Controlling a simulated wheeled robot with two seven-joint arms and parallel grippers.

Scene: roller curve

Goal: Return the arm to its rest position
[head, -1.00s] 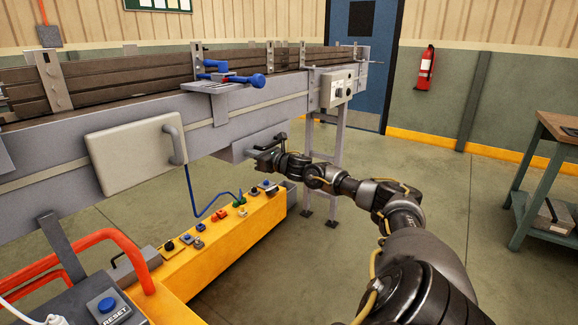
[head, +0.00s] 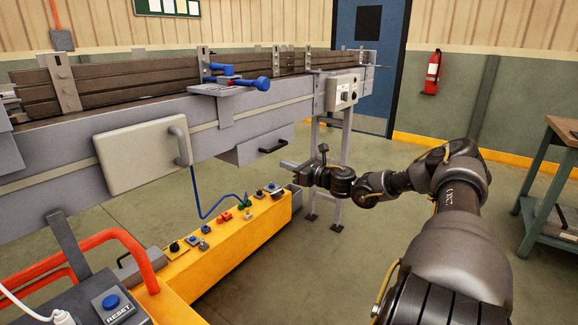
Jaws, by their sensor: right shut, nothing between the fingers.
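My right arm comes in from the lower right and reaches toward the machine. My right gripper (head: 289,164) is shut and empty, pointing left in front of the grey drawer-like box (head: 248,148) with the black handle under the conveyor. It is apart from the handle, to its lower right, and above the far end of the yellow control console (head: 222,240). My left gripper is not in view.
The conveyor frame (head: 260,103) runs along the left and back, with a blue-handled clamp (head: 238,78) on its edge. An orange rail (head: 125,240) and a RESET box (head: 117,306) stand at the lower left. A green-legged table (head: 545,190) is at the right. Open floor lies between.

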